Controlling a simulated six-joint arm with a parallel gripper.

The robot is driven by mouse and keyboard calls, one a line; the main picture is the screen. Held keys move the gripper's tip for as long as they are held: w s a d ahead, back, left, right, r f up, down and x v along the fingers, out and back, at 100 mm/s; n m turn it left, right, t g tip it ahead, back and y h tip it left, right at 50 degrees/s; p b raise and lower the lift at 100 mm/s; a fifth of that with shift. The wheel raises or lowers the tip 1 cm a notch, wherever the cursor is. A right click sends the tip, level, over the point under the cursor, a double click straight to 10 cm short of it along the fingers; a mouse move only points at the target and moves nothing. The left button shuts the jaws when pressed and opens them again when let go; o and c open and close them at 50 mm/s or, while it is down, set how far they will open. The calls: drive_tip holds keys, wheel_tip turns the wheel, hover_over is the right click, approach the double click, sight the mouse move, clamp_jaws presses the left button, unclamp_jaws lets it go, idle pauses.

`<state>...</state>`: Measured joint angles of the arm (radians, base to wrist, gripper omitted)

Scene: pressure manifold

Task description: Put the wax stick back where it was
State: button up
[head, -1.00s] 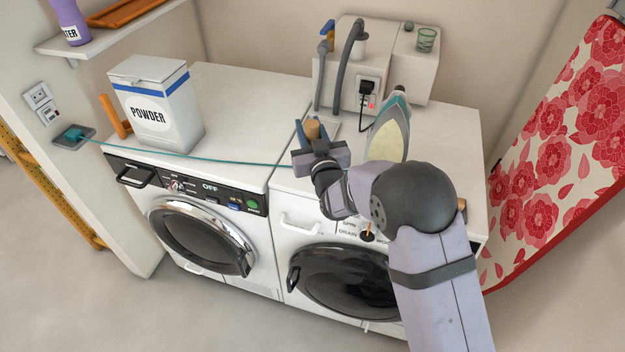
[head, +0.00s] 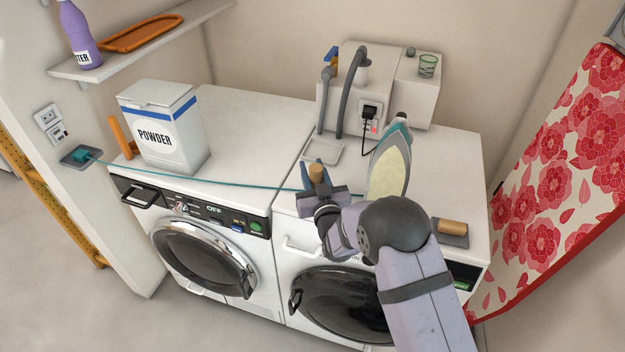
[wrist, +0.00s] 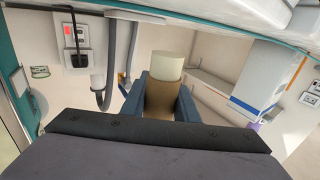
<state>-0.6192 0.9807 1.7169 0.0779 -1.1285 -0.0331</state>
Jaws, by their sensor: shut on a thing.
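My gripper (head: 315,177) is shut on the wax stick (head: 316,172), above the front of the right-hand machine's top. In the wrist view the stick (wrist: 163,80) has a cream end and a brown lower part, between two blue fingers. It points away from the wrist; the fingers and wrist hide its lower end. A shallow pale tray (head: 322,152) lies empty on the machine top behind the gripper. A grey tray (head: 460,240) at the right holds a tan cylinder (head: 452,227), partly behind my arm.
An iron (head: 388,172) stands upright just right of the gripper. The powder box (head: 165,135) stands left, and a white unit with hoses (head: 390,90) behind. The left machine top is mostly clear.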

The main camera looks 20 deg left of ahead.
sight(313, 183)
drive_tip(key=shift+f+p, duration=0.4)
drive_tip(key=shift+f, duration=1.6)
drive_tip(key=shift+f, duration=0.2)
drive_tip(key=o, duration=1.1)
drive_tip(key=shift+r, duration=0.1)
drive_tip(key=shift+c, duration=0.2)
drive_tip(key=shift+r, duration=0.15)
drive_tip(key=shift+s+d, duration=0.25)
drive_tip(key=shift+s, duration=0.2)
drive_tip(key=b+v, duration=0.2)
drive_tip(key=v, duration=0.9)
drive_tip(key=shift+d, duration=0.15)
